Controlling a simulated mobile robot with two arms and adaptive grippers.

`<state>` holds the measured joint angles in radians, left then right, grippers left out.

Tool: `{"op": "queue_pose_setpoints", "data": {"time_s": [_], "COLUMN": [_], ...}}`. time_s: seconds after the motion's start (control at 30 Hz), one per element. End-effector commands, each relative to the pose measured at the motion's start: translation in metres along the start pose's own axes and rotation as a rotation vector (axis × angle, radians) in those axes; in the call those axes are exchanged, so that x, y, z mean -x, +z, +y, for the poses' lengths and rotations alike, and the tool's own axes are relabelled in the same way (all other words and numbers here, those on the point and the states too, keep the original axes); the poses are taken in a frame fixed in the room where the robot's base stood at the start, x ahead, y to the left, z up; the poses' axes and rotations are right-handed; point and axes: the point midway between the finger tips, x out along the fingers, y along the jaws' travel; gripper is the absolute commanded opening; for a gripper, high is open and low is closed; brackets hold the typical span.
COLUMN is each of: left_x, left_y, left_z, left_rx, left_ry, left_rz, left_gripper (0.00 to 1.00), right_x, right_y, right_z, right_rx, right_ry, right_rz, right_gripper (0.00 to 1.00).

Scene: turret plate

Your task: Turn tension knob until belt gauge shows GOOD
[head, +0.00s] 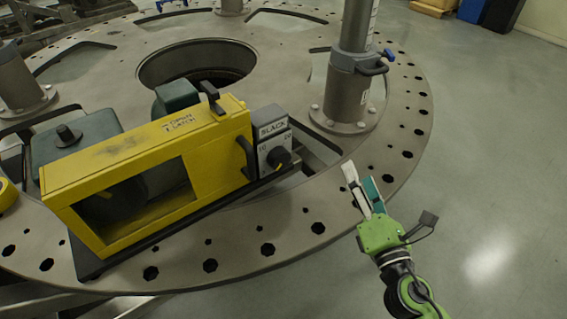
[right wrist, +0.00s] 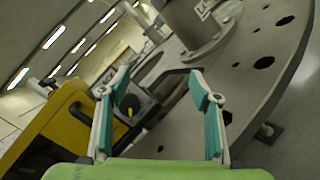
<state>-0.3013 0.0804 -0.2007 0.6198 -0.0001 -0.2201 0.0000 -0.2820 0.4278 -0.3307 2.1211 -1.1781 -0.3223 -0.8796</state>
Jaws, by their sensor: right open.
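The tension knob (head: 279,157) is a dark round knob on the grey panel at the right end of the yellow belt guard (head: 150,160). Above it the belt gauge (head: 271,129) reads SLACK. In the right wrist view the knob (right wrist: 130,108) shows small between my fingers, some way ahead. My right gripper (head: 364,186) is right of the knob and apart from it, over the turret plate's right front rim. It is open and empty, with its fingers spread in the right wrist view (right wrist: 160,110). My left gripper is not in view.
The round turret plate (head: 330,215) has holes along its rim and a large central opening. A grey post (head: 350,85) with a handle stands behind and right of the knob. A black handle (head: 246,158) sits just left of the panel. Open floor (head: 480,170) lies to the right.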

Motion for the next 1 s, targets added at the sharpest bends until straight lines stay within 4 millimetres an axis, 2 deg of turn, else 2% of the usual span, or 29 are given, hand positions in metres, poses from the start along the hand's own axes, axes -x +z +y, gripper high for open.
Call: {"op": "queue_pose_setpoints", "data": {"time_s": [0.03,0.1,0.2,0.3,0.43,0.57,0.73,1.0], "left_x": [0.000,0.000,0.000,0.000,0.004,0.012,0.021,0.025], "left_y": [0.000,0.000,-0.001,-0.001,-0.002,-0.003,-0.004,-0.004], "left_z": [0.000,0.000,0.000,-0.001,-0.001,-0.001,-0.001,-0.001], "left_rx": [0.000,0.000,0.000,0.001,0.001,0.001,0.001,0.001], "left_ry": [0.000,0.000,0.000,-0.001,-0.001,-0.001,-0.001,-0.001], "left_rz": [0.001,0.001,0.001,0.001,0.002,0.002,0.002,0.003], "left_gripper": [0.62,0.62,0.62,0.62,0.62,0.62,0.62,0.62], "right_x": [-0.004,-0.004,0.001,0.005,0.001,-0.015,-0.048,-0.095], "right_y": [-0.016,-0.041,-0.071,-0.088,-0.096,-0.101,-0.114,-0.136], "right_z": [0.014,0.028,0.035,0.034,0.036,0.043,0.053,0.064], "right_rx": [0.177,0.399,0.628,0.753,0.798,0.794,0.791,0.789], "right_ry": [0.090,0.202,0.315,0.377,0.400,0.399,0.399,0.399], "right_rz": [0.057,0.129,0.208,0.253,0.268,0.266,0.265,0.266], "right_gripper": [0.58,0.58,0.58,0.58,0.58,0.58,0.58,0.58]}}
